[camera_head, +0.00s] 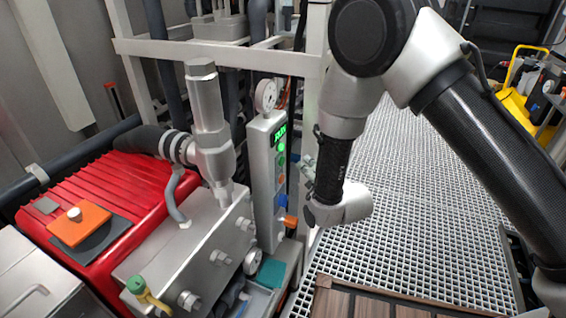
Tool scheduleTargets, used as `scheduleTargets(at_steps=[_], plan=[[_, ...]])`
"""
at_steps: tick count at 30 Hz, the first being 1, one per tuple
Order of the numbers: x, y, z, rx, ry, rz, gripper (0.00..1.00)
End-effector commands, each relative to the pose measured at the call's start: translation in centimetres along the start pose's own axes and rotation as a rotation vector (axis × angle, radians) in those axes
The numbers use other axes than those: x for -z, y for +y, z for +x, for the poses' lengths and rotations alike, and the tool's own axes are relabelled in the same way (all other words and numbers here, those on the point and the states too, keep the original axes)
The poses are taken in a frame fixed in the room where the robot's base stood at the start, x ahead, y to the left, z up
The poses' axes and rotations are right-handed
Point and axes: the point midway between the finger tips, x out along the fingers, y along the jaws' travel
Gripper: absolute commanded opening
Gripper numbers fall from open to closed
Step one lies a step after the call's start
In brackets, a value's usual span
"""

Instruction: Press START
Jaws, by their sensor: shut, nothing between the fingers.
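A narrow pale grey control panel (258,150) stands upright in the middle of the camera_head view. It has a small display with green digits (280,134) near its top. Below the display, a bright green round button (281,148) shows, with more small coloured controls in a column under it. Their labels are too small to read, so I cannot tell which is marked START. My arm comes in from the right and its lower link hangs just right of the panel.
A red ribbed motor housing (110,190) and a steel pump block (190,250) stand left of the panel. A pressure gauge (266,95) sits above the panel. A white frame (215,55) rises behind. Grated floor (430,200) lies open to the right.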

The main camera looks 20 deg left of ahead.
Motion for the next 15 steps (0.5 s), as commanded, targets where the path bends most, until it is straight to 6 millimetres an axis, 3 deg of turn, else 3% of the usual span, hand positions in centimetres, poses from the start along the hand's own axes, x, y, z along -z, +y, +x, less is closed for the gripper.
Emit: scheduleTargets(at_steps=[6,15], plan=[[-0.9,-0.9,-1.2,0.001,0.000,0.000,0.00],[-1.0,-1.0,-1.4,0.000,0.000,0.001,0.00]])
